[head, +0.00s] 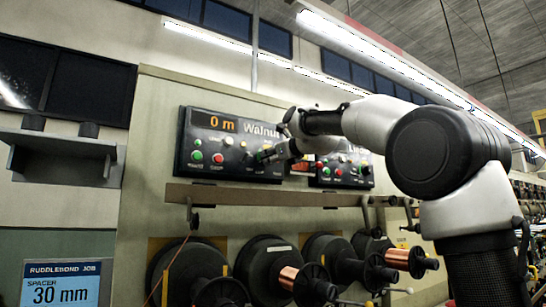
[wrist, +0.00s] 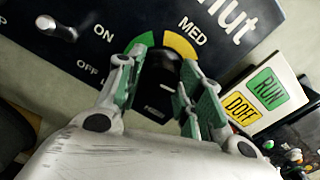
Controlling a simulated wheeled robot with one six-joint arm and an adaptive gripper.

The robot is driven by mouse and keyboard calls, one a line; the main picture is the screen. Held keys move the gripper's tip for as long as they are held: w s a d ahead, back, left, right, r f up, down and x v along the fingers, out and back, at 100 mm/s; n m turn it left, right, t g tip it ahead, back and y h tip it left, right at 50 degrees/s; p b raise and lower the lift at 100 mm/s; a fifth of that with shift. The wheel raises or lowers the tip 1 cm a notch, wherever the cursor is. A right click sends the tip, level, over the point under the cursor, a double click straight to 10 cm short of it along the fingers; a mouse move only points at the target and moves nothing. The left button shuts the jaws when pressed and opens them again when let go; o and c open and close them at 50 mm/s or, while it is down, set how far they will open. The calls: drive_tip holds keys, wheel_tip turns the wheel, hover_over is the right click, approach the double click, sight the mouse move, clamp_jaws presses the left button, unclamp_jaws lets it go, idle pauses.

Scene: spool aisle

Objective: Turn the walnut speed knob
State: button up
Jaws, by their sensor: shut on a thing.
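The Walnut panel (head: 225,170) is a dark box on the wall with an orange "0 m" readout, small lamps and red and green buttons. In the wrist view the black speed knob (wrist: 158,74) stands on this panel (wrist: 85,22), inside a dial with green and yellow arcs and the label MED. My gripper (wrist: 154,78) is shut on the knob, one green-padded finger on each side. In the head view my gripper (head: 266,154) is at the panel's right part and hides the knob.
A toggle switch (wrist: 62,30) marked ON and OFF sits left of the knob. A RUN/DOFF sign (wrist: 262,92) and a second control panel (head: 342,170) are to the right. A shelf (head: 260,196) and several wire spools (head: 262,265) lie below.

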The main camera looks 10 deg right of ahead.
drive_tip(key=shift+f, duration=0.2)
drive_tip(key=o, duration=1)
drive_tip(key=shift+r, duration=0.1)
drive_tip(key=shift+s, duration=0.1)
drive_tip(key=shift+s+d, duration=0.15)
drive_tip(key=shift+s, duration=0.15)
drive_tip(key=v, duration=1.1)
